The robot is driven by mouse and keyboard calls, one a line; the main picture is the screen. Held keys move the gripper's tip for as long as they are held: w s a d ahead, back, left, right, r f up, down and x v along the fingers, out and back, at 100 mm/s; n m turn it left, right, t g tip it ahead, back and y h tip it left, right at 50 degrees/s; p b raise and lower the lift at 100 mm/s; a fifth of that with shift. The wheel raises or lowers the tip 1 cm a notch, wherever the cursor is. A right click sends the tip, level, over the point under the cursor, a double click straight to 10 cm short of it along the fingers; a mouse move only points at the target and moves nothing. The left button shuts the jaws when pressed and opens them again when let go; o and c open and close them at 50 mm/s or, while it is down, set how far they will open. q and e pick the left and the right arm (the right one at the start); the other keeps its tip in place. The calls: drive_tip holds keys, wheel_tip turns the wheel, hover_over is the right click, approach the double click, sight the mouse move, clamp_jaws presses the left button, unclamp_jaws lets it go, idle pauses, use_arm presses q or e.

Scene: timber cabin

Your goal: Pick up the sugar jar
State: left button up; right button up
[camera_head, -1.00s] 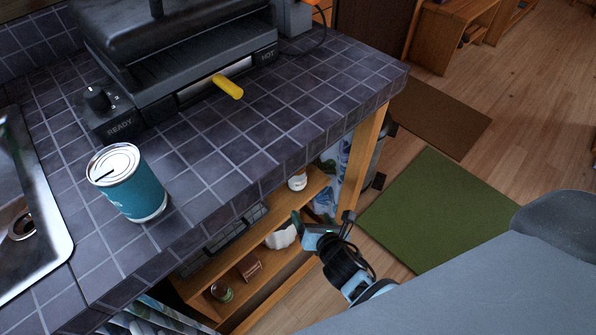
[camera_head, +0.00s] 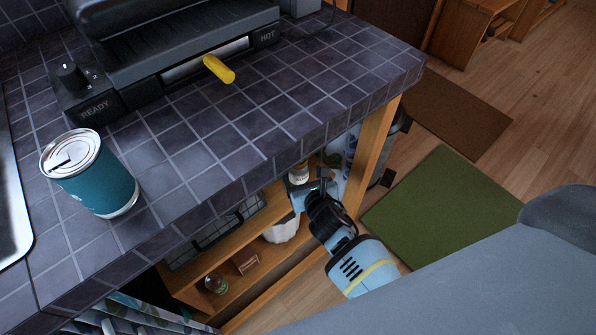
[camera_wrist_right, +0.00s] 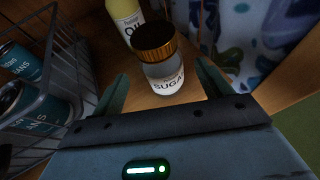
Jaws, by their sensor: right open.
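The sugar jar (camera_wrist_right: 163,75) is a clear jar with a brown-gold lid and a label reading SUGAR. In the right wrist view it stands upright between the two fingers of my right gripper (camera_wrist_right: 162,86), with a gap visible on each side. In the head view a small white-labelled jar (camera_head: 298,174), which looks like the same jar, stands on the upper shelf under the counter. My right gripper (camera_head: 308,190) is open just in front of it, its fingers partly hidden. My left gripper is not in view.
A yellow oil bottle (camera_wrist_right: 126,18) stands behind the jar. A wire basket (camera_wrist_right: 70,75) with cans is on the left, and a patterned curtain (camera_wrist_right: 245,30) on the right. The tiled counter (camera_head: 225,140) overhangs the shelf and holds a teal can (camera_head: 95,180) and a grill (camera_head: 180,45).

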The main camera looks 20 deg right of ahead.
sight(302, 173)
drive_tip(key=b+x, duration=0.2)
drive_tip(key=x, duration=0.2)
drive_tip(key=shift+w+f, duration=0.25)
drive_tip(key=shift+w, duration=0.3)
drive_tip(key=c, duration=1.2)
drive_tip(key=shift+r, duration=0.15)
